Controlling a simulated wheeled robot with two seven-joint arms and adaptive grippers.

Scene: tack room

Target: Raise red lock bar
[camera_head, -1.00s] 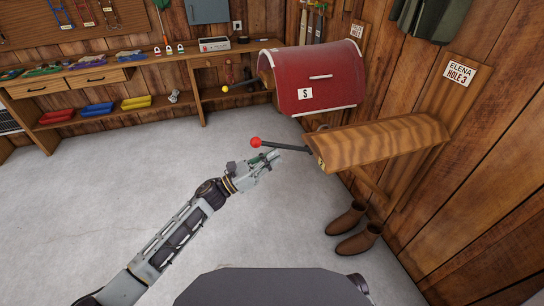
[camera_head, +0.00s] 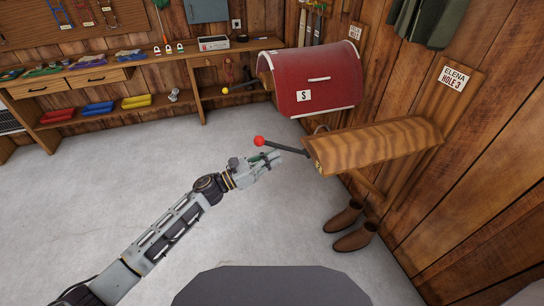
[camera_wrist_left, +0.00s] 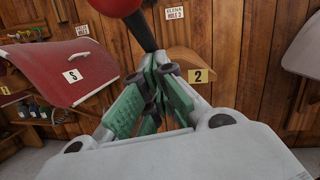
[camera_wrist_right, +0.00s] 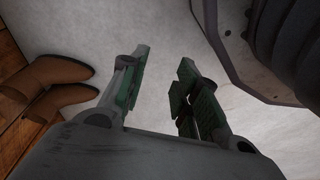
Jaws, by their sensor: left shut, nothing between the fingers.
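The red lock bar is a dark rod with a red ball knob (camera_head: 259,141) at its free end. It comes out of the front of the wooden saddle rack (camera_head: 385,143) marked 2 and slants up toward the knob. My left gripper (camera_head: 279,153) is shut and empty, with its fingers just under the rod. In the left wrist view the red knob (camera_wrist_left: 117,5) and dark rod (camera_wrist_left: 138,28) pass above the shut fingers (camera_wrist_left: 152,85); whether they touch is unclear. My right gripper (camera_wrist_right: 162,62) is open and empty above the floor.
A red saddle-rack cover (camera_head: 318,80) marked S, with a yellow-knobbed bar (camera_head: 226,89), stands behind. Brown boots (camera_head: 350,228) stand under the wooden rack. A workbench (camera_head: 110,72) with bins lines the back wall. The floor at left is clear.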

